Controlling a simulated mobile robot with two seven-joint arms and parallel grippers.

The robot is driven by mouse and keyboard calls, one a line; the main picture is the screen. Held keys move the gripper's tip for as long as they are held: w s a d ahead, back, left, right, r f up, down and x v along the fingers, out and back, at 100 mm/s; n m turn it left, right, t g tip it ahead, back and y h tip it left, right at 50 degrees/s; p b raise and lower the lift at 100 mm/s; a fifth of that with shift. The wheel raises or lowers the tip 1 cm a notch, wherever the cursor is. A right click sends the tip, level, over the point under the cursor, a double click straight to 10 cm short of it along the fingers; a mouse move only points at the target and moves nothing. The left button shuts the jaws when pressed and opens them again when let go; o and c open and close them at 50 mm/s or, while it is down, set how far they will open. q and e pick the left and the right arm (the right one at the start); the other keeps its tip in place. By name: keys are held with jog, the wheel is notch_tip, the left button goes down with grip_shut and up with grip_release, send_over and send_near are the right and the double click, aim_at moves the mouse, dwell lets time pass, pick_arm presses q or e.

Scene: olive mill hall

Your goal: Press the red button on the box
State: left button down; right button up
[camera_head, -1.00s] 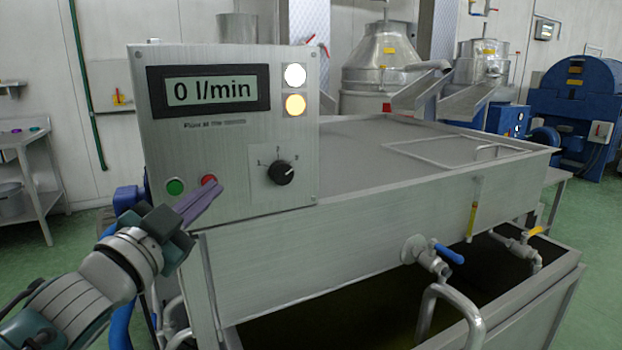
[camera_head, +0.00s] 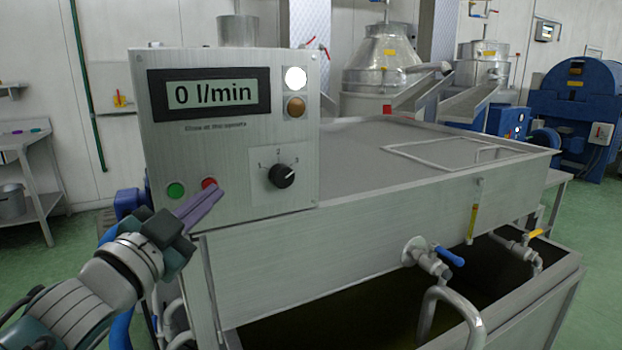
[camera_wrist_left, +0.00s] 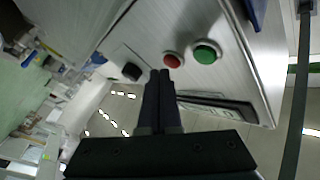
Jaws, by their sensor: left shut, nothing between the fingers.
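The control box (camera_head: 225,152) is a brushed-metal panel at the left end of the steel tank. Its red button (camera_head: 209,184) sits low on the face, right of the green button (camera_head: 175,190). In the left wrist view the red button (camera_wrist_left: 172,60) is beside the green one (camera_wrist_left: 206,52), just beyond my fingertips. My left gripper (camera_head: 219,192) is shut and empty, its purple fingers pointing at the panel just below and right of the red button. I cannot tell whether they touch it. The display (camera_head: 209,93) reads 0 l/min. My right gripper is out of view.
A black rotary knob (camera_head: 281,175) is right of the red button. A white lamp (camera_head: 295,78) is lit; the amber lamp (camera_head: 296,107) below it is dark. The steel tank (camera_head: 300,260) with blue-handled valve (camera_head: 447,256) extends right. A side table (camera_head: 30,150) stands far left.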

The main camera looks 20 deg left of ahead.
pick_arm(q)
jog(key=shift+s+d, duration=0.2)
jog(key=shift+d, duration=0.05)
jog(key=s+d+p, duration=0.2)
jog(key=s+d, duration=0.1)
jog(key=shift+s+d, duration=0.15)
jog(key=shift+d, duration=0.25)
dwell(0.9)
